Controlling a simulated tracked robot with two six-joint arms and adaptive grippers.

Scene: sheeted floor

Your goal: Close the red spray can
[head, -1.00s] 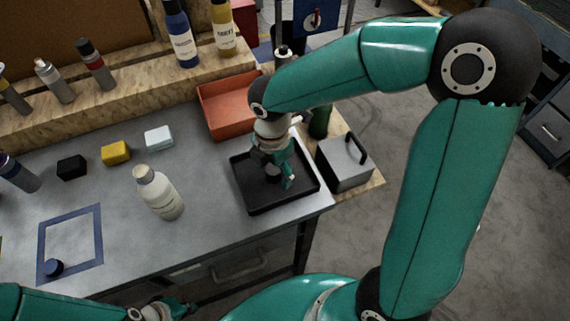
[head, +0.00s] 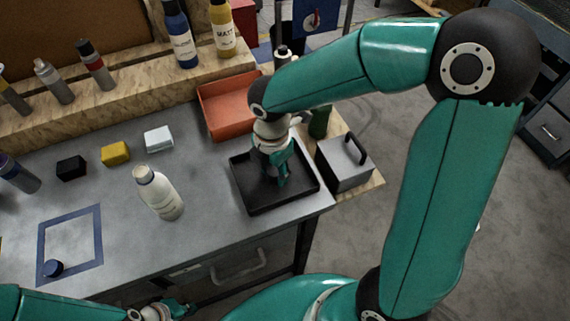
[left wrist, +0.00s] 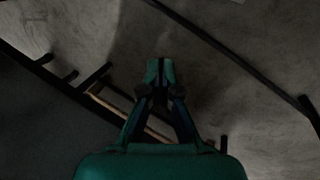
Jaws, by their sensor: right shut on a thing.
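Among the spray cans at the back left, one grey can (head: 97,70) has a red band near its dark top. No can with an all-red body is clear to me. My right gripper (head: 281,180) points down into the black tray (head: 250,205), shut on a small dark round piece that its fingers now mostly hide. My left gripper (head: 178,309) is low at the front, off the table edge. In the left wrist view its fingertips (left wrist: 159,71) meet with nothing between them.
A white bottle (head: 160,193) stands mid-table. Black (head: 71,168), yellow (head: 115,153) and white (head: 159,139) blocks lie behind it. An orange bin (head: 228,106) and grey box (head: 343,163) flank the tray.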

